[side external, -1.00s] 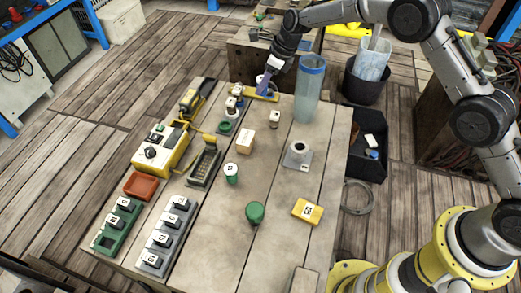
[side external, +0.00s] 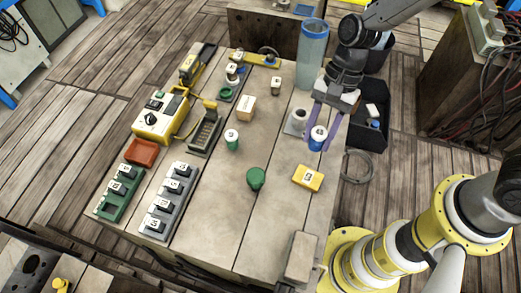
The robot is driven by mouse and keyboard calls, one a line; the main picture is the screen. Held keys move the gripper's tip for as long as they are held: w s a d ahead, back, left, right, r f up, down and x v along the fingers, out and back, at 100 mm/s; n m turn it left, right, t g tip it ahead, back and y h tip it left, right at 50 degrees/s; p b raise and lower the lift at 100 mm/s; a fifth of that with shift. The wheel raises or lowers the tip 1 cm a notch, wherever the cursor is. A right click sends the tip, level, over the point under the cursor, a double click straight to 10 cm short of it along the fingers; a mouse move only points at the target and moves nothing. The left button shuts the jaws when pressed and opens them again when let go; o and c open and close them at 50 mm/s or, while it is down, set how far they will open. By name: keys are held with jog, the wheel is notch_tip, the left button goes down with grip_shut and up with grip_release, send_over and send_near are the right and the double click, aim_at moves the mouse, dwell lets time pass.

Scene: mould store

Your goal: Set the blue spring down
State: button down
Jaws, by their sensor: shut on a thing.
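The blue spring (side external: 316,144) has a white labelled top. My gripper (side external: 322,138) is shut on it, with a purple finger on either side. The spring hangs upright near the table's right edge, just right of a grey stand with a light round post (side external: 298,116). How high it is above the table (side external: 280,215) cannot be told. My gripper's wrist hides part of the area behind it.
A tall clear blue cylinder (side external: 311,55) stands behind. A yellow labelled block (side external: 308,178) and a green knob-like part (side external: 255,178) lie nearer. A black bin (side external: 371,120) is beyond the right edge. Bare table lies between the green part and the stand.

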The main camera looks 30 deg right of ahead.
jog(key=w+a+f, duration=0.2)
jog(key=w+f, duration=0.1)
jog(key=w+a+f, duration=0.3)
jog(key=w, duration=0.1)
jog(key=w+a+f, duration=0.3)
jog(key=shift+w+f, duration=0.35)
jog(key=shift+w, duration=0.05)
jog(key=shift+w+f, duration=0.1)
jog(key=shift+f, duration=1.5)
jog(key=shift+f, duration=0.15)
jog(key=shift+c, duration=2.2)
grip_release()
jog(key=v, duration=1.2)
jog(key=shift+a, duration=0.1)
